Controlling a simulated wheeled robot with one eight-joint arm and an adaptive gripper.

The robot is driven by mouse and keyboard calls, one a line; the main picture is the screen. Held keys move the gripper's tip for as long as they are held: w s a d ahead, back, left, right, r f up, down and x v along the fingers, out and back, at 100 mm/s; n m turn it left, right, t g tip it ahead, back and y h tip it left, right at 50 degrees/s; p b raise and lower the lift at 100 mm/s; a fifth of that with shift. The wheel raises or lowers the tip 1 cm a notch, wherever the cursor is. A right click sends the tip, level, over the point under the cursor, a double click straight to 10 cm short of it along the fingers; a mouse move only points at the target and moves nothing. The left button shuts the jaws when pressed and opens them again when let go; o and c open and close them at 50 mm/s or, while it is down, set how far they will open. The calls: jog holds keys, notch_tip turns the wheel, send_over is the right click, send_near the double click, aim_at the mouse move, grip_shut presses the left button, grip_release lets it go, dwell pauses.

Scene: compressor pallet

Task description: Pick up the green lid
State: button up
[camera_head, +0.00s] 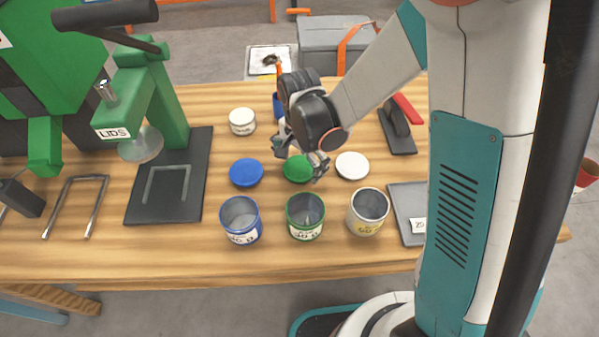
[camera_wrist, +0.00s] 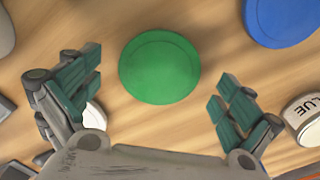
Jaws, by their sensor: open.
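The green lid (camera_head: 298,169) lies flat on the wooden table between a blue lid (camera_head: 246,172) and a white lid (camera_head: 352,165). In the wrist view the green lid (camera_wrist: 160,67) lies ahead of and between my spread fingers, with bare wood around it. My gripper (camera_head: 303,160) is open and empty above the lid, and its fingers partly hide the lid's far edge in the head view. In the wrist view both fingers of my gripper (camera_wrist: 160,88) stand apart from the lid. The exact height over the lid is hard to tell.
Open blue (camera_head: 240,219), green (camera_head: 305,216) and white (camera_head: 368,211) cans stand in front of the lids. A closed white can (camera_head: 242,121) stands behind. A green press (camera_head: 150,95) is at left. A grey plate (camera_head: 408,212) lies at right.

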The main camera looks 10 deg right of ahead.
jog(key=shift+f, duration=0.5)
jog(key=shift+r, duration=0.1)
jog(key=c, duration=1.1)
